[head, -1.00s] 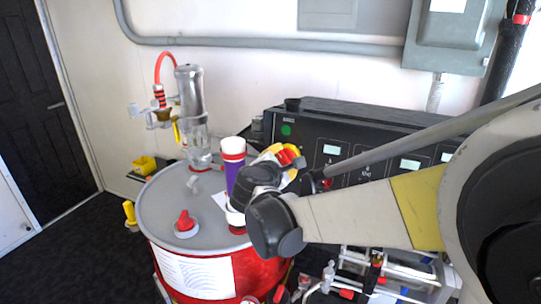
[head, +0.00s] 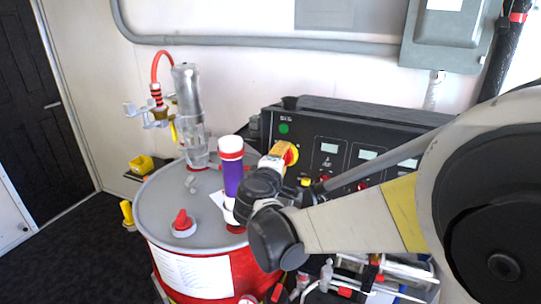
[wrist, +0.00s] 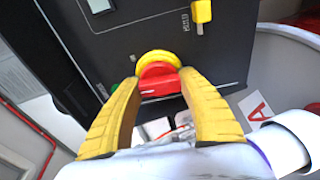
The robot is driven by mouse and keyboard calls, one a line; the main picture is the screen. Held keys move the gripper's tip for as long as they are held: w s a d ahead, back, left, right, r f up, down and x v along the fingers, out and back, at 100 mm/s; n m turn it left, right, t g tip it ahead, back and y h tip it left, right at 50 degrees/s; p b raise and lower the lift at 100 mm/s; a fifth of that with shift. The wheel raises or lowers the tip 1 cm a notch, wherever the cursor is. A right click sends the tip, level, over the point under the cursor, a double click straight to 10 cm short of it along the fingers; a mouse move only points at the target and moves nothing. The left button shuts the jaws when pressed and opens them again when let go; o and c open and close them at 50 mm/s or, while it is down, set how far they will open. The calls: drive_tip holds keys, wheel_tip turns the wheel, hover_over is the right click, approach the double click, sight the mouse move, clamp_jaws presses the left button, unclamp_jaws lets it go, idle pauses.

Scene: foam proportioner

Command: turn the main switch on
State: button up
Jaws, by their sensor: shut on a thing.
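The main switch is a red rotary knob on a yellow round base (wrist: 158,72), set in the black control panel. In the head view its yellow and red edge (head: 292,153) shows just past my gripper (head: 279,156). In the wrist view my gripper's two yellow fingers (wrist: 160,84) stand on either side of the red knob, shut on it. The head view hides most of the knob behind my gripper and wrist.
The black panel (head: 345,128) carries displays and a green round part (head: 284,129). A yellow switch (wrist: 201,11) sits near the knob. A purple cylinder with a red-and-white cap (head: 232,172) stands close left of my wrist, above the red drum (head: 207,273).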

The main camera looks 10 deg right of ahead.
drive_tip(key=m, duration=0.4)
drive_tip(key=shift+m, duration=0.3)
drive_tip(key=shift+m+t+h+b, duration=0.3)
drive_tip(key=shift+m+h+b, duration=0.1)
drive_tip(key=shift+m, duration=1.5)
drive_tip(key=o, duration=1.2)
drive_tip(key=v, duration=1.2)
drive_tip(key=shift+a, duration=0.1)
